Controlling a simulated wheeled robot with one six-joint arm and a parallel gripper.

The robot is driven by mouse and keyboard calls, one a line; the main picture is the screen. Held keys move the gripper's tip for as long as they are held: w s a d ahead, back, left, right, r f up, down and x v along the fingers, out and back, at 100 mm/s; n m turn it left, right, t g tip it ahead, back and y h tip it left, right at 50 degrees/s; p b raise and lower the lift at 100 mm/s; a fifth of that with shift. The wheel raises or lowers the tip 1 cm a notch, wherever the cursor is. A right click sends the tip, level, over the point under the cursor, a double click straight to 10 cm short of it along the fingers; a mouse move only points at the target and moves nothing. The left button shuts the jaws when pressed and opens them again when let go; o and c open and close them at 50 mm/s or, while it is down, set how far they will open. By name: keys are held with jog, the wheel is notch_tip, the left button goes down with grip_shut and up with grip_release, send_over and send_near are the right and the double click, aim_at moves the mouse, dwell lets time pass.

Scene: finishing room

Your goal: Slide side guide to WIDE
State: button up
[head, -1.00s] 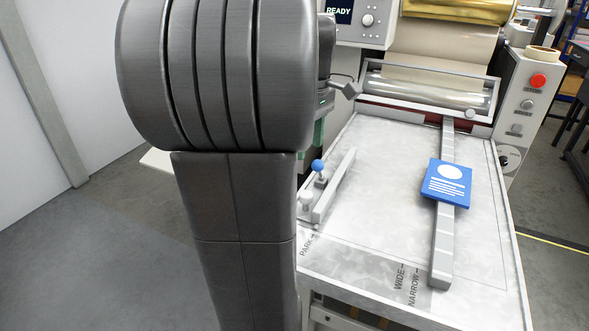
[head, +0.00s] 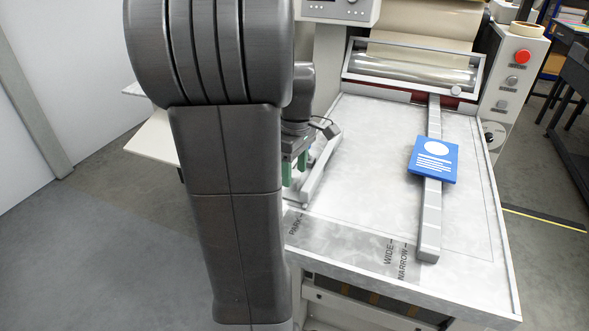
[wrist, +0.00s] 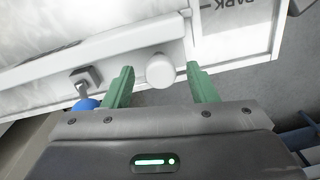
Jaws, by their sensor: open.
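The side guide (head: 321,172) is a pale grey bar at the left of the white table, lying near the PARK mark (head: 296,224). In the wrist view the guide (wrist: 40,92) carries a round white knob (wrist: 160,71), a small grey bracket and a blue ball (wrist: 87,103). My gripper (head: 295,170) is at the table's left edge, over the near part of the guide, and hides the blue ball in the head view. In the wrist view my gripper (wrist: 160,68) is open, with one green finger on each side of the white knob. Contact cannot be told.
The WIDE (head: 389,253) and NARROW (head: 403,263) marks are at the table's front. A longer grey bar (head: 430,215) runs down the right side under a blue printed card (head: 433,160). Rollers (head: 410,75) stand at the back. The table between the bars is clear.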

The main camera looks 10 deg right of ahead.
jog(key=shift+f, duration=0.1)
grip_shut()
jog(key=s+d+p, duration=0.1)
jog(key=s+d, duration=0.2)
jog(key=d, duration=0.2)
jog(key=s+d, duration=0.4)
jog(key=d, duration=0.2)
jog(key=s+d+p, duration=0.1)
jog(key=s+d, duration=0.3)
jog(key=d, duration=0.1)
jog(key=shift+s+d+p, duration=0.1)
jog(key=shift+d+p, duration=0.2)
grip_release()
notch_tip(320, 180, up, 14)
jog(key=shift+w+d, duration=0.2)
jog(key=shift+w, duration=0.05)
